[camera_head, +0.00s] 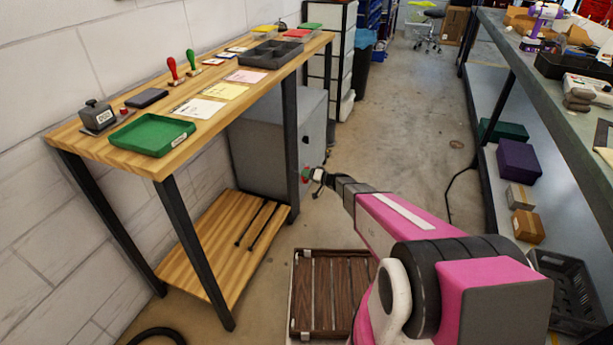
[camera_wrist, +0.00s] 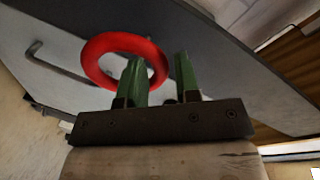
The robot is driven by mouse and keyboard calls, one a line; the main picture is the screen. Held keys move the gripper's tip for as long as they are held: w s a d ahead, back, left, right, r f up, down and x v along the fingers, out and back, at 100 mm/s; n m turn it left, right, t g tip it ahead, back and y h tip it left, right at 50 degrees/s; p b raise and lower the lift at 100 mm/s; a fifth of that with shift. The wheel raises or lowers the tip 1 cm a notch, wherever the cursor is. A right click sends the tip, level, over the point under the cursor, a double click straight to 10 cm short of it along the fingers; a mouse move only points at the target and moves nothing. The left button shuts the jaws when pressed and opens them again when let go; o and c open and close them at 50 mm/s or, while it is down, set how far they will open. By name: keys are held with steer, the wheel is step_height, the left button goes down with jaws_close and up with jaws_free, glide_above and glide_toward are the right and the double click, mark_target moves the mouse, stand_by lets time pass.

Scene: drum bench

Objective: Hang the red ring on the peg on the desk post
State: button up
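The red ring (camera_wrist: 96,56) is at the fingertips of my gripper (camera_wrist: 160,68) in the wrist view. One green finger overlaps the ring's hole, and the ring's right rim lies between the two fingers. I see no other support for the ring, so the gripper appears shut on it. In the head view the ring (camera_head: 306,174) is a small red spot in the air at my gripper (camera_head: 314,175), close to the desk's black front right post (camera_head: 291,140). I cannot make out the peg on the post.
A grey cabinet (camera_head: 262,150) stands under the wooden desk (camera_head: 82,139), behind the post. A wooden lower shelf (camera_head: 205,255) and a slatted crate (camera_head: 335,290) are low down. A dark bench (camera_head: 560,115) runs along the right. The floor aisle between is mostly clear.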

steer(key=shift+o, duration=0.3)
steer(key=v, duration=1)
steer(key=shift+d, duration=0.3)
steer(key=shift+s, duration=0.25)
